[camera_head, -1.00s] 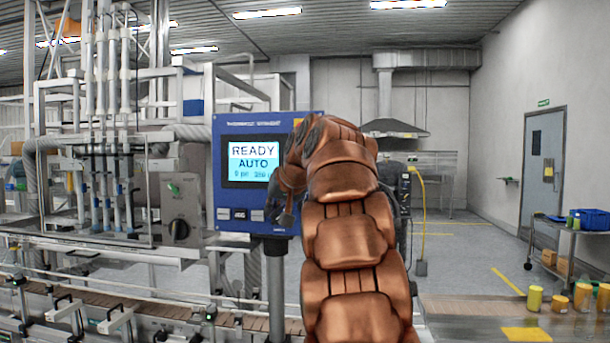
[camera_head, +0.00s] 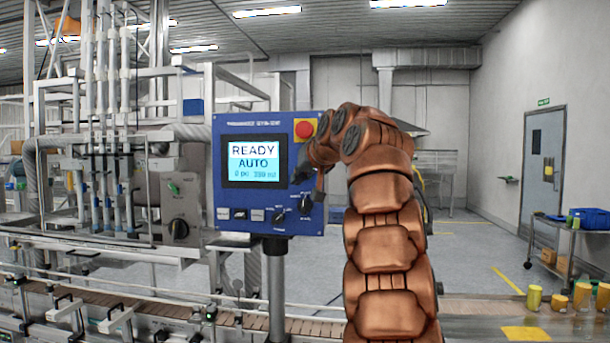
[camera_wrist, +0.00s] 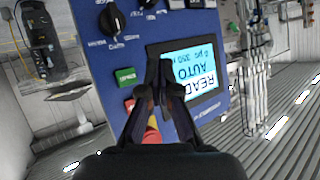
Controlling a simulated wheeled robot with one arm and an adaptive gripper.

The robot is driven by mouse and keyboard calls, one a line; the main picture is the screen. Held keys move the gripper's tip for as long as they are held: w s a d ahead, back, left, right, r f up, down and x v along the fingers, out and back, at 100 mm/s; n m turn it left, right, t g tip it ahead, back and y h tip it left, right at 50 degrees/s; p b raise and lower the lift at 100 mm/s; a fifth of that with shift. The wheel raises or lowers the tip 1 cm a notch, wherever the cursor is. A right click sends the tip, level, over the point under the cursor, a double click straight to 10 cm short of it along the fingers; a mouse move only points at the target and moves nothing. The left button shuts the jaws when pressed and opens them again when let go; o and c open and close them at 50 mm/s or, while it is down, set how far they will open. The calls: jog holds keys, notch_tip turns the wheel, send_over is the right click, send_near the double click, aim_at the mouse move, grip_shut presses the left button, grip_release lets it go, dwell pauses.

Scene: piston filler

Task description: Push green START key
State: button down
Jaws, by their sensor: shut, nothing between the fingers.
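The blue control panel (camera_head: 232,129) stands on a post, its screen (camera_head: 254,163) reading READY AUTO. In the wrist view, which is upside down, a green key (camera_wrist: 126,76) with small, unreadable lettering sits beside the screen (camera_wrist: 192,72). A red key (camera_wrist: 129,105) is next to it. In the head view my arm hides the green key. My gripper (camera_head: 318,182) is in front of the panel's right side. In the wrist view its closed fingertips (camera_wrist: 160,65) lie between the green key and the screen, with nothing held. I cannot tell whether they touch the panel.
A red emergency button (camera_head: 304,129) is at the panel's upper right, near my wrist. Black rotary knobs (camera_head: 305,203) and small keys (camera_head: 240,214) line the lower part. A conveyor (camera_head: 170,312) runs below. Open floor lies to the right, before a cart (camera_head: 568,235).

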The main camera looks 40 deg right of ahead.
jog(key=w+d+p, duration=0.5)
jog(key=d+p, duration=0.2)
dwell(0.5)
jog(key=shift+d, duration=0.15)
dwell(1.2)
jog(key=shift+w+d+p, duration=0.2)
jog(key=shift+d+p, duration=0.05)
jog(key=shift+p, duration=0.15)
